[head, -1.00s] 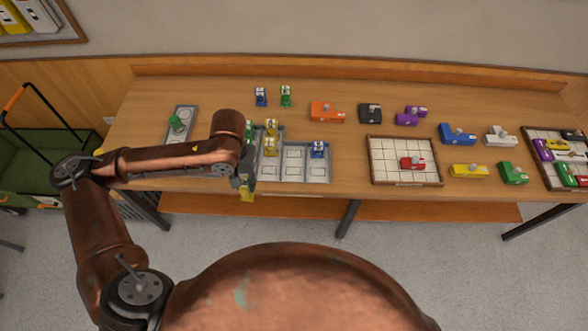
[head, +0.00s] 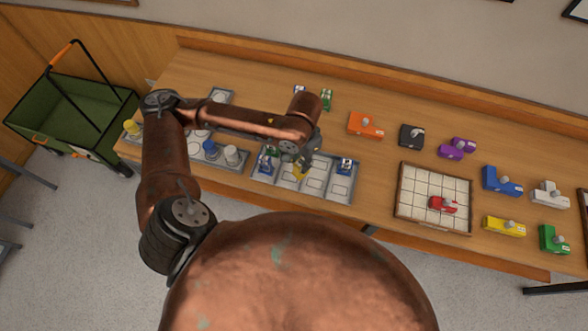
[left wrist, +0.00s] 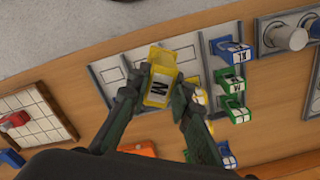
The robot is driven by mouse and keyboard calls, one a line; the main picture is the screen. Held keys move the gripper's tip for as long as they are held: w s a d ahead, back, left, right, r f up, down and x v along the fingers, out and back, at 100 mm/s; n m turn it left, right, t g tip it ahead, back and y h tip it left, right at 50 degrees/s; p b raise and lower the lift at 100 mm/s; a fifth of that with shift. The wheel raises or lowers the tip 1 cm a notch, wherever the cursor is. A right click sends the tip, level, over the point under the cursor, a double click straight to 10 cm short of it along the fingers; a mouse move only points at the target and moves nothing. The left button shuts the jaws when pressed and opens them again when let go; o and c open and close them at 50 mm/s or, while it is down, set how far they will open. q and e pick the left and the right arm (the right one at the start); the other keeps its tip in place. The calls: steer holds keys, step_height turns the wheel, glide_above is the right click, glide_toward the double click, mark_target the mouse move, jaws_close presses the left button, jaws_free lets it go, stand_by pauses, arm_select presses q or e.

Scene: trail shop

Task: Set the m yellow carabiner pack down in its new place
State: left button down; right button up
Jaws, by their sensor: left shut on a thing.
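My left gripper (head: 300,160) is shut on the yellow carabiner pack (head: 300,171), and my right gripper is not in view. The left wrist view shows the yellow pack (left wrist: 157,88), with an M on its label, between the fingers of the left gripper (left wrist: 157,105). The pack is above the grey compartment tray (head: 312,193); I cannot tell whether it touches it. In the left wrist view, another yellow pack (left wrist: 197,97) is partly hidden behind the gripper. Blue (left wrist: 230,50) and green packs (left wrist: 231,86) stand beside it in the tray.
A grid board (head: 415,214) with a red piece (head: 443,204) lies to the right. Several coloured pieces, including an orange one (head: 365,125), stand on the table. Another tray with blue (head: 210,149) and white cylinders (head: 232,155) is on the left. A green cart (head: 75,105) stands beyond the table.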

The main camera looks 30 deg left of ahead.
arm_select(q)
steer(key=s+f+m+p, duration=0.2)
steer(key=s+m+p, duration=0.4)
steer(key=s+m, duration=0.4)
steer(key=shift+m, duration=0.9)
steer(key=shift+w+a+f+b, duration=0.3)
steer(key=shift+w+a+f, duration=0.75)
steer(key=shift+w+f, duration=1.2)
steer(key=shift+w+a+f+b, duration=0.25)
steer(key=shift+w+a+f, duration=0.75)
steer(key=shift+w+f, duration=1.2)
steer(key=shift+w+a+f+b, duration=0.3)
steer(key=shift+w+a+f, duration=0.75)
steer(key=shift+w+f, duration=1.2)
steer(key=shift+s+f, duration=0.1)
steer(key=shift+s, duration=0.05)
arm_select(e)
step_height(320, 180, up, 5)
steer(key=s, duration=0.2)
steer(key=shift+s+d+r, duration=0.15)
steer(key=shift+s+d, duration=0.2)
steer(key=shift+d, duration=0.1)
